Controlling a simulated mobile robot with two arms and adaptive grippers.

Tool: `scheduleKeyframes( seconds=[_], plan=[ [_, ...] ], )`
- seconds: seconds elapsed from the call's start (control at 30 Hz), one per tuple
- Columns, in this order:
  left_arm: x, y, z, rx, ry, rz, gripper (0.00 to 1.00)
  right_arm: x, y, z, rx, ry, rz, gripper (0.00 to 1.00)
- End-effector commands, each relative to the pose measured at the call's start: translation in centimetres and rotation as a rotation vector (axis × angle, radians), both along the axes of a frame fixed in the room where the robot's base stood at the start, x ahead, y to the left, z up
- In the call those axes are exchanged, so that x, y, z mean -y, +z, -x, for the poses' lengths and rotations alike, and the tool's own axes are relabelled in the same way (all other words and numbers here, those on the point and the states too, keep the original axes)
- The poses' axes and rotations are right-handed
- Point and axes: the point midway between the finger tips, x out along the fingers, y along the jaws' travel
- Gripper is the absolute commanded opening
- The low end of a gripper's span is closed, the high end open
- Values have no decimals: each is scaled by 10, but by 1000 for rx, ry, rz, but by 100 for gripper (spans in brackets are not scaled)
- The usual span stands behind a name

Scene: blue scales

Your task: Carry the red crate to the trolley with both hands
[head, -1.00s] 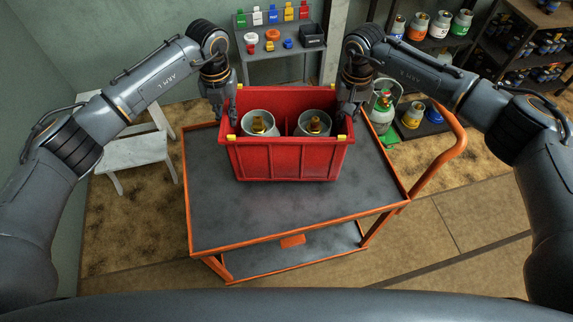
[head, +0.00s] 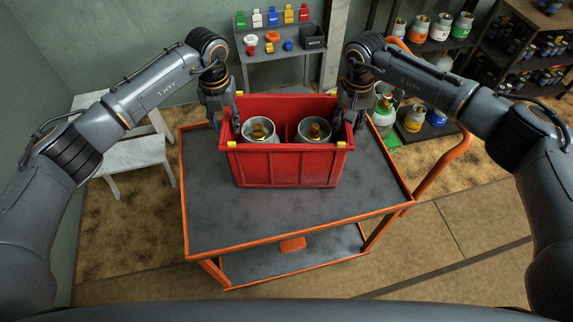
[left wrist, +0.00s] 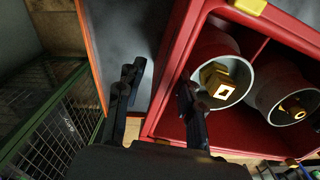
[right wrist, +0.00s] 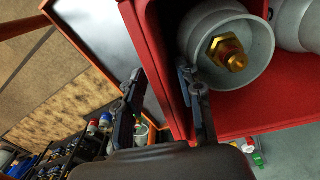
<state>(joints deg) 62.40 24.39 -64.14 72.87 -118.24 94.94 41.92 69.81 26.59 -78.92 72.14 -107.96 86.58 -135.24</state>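The red crate (head: 288,168) stands upright on the grey top of the orange-framed trolley (head: 300,222), towards its back edge. It has yellow corner pieces and holds two grey gas cylinders (head: 259,131) (head: 314,131) with brass valves, one each side of a divider. My left gripper (head: 225,124) is at the crate's left wall. In the left wrist view its fingers (left wrist: 158,95) are spread, one outside the wall and one inside, with gaps. My right gripper (head: 348,120) straddles the right wall the same way; its fingers (right wrist: 162,95) are apart in the right wrist view.
A white step stool (head: 138,152) stands left of the trolley. A grey bench (head: 277,65) with coloured bins is behind. Shelves with gas cylinders (head: 440,30) are at the back right. The trolley's orange handle (head: 447,163) rises on the right. The front of the trolley top is clear.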

Motion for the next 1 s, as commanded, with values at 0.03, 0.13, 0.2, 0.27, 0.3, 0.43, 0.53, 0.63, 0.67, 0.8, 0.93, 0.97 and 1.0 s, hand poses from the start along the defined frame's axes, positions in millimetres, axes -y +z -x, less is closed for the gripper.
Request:
scheduleKeyframes(
  seconds=[0.03, 0.13, 0.2, 0.27, 0.3, 0.43, 0.53, 0.63, 0.67, 0.8, 0.93, 0.97, 1.0],
  plan=[
    [1, 0, 0, 0, -1, 2, 36, -1, 0, 0, 0, 1, -2, 36],
    [2, 0, 0, 0, -3, 4, 36, -2, 0, 0, 1, 3, -4, 36],
    [3, 2, 0, 1, -3, 5, 36, -3, 1, 0, 1, 3, -6, 36],
    [3, 7, 0, 3, -4, 6, 36, -3, 1, 0, 1, 4, -7, 36],
    [3, 12, -1, 4, -4, 7, 36, -4, 1, 0, 1, 4, -7, 36],
    [3, 35, -1, 6, -5, 6, 36, -4, 1, 0, 1, 5, -8, 36],
    [2, 58, -1, 6, -2, 5, 36, -4, 1, 0, 1, 5, -9, 36],
    [2, 79, -1, 6, -3, 4, 36, -5, 1, 0, 2, 5, -9, 36],
    [2, 85, 0, 6, -3, 4, 36, -5, 1, 0, 2, 5, -9, 36],
    [2, 106, 0, 4, -1, 3, 36, -5, 1, 0, 2, 6, -9, 36],
    [2, 117, 1, 1, -1, 2, 36, -5, 1, 0, 2, 6, -9, 36],
    [2, 118, 1, 1, -1, 2, 36, -5, 2, 0, 2, 6, -9, 36],
    [2, 120, 1, 1, -1, 2, 36, -5, 4, 0, 2, 6, -9, 36]
  ],
)
